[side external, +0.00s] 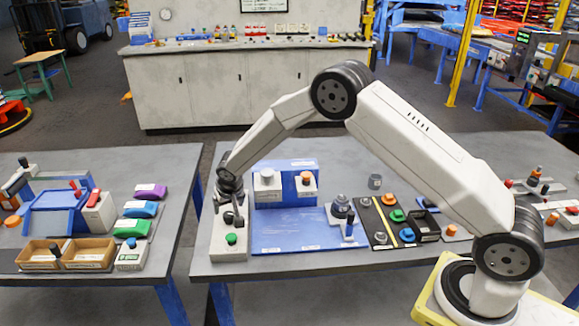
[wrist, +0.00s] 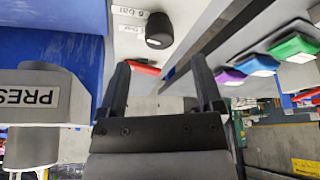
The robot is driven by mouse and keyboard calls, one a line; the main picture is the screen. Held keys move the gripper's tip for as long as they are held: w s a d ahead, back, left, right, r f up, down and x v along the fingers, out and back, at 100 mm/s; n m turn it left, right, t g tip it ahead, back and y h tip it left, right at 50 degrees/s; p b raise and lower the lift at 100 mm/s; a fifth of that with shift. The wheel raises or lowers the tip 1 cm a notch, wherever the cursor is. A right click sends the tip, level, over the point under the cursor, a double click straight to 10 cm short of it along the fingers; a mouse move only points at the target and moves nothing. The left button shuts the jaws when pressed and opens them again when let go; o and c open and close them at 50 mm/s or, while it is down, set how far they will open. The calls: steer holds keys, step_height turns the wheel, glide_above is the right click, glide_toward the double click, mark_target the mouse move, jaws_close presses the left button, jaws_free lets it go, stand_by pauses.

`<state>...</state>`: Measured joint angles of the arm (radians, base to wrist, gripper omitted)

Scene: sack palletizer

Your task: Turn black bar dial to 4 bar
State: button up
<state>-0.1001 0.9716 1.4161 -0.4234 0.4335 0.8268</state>
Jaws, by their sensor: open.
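The black dial (wrist: 159,30) is a rounded dark knob on a pale panel at the top of the wrist view. Small white labels (wrist: 128,12) beside it include the word "bar"; the numbers are hard to read and its setting cannot be told. My gripper (wrist: 160,62) is open and empty, with the dial beyond its fingertips and roughly between them in the picture. In the side view my gripper (side external: 231,208) points down over the back part of the grey panel box (side external: 228,255). There the dark fingers and the dial are hard to tell apart.
A green button (side external: 231,239) sits at the front of the panel box. A blue board (side external: 290,238) with grey blocks stands right of it; a block with a "PRESS" label (wrist: 35,97) is close on the left in the wrist view. The left table (side external: 180,170) holds coloured sacks.

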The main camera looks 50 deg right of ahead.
mark_target(228, 214)
steer(key=shift+x, duration=2.7)
jaws_close()
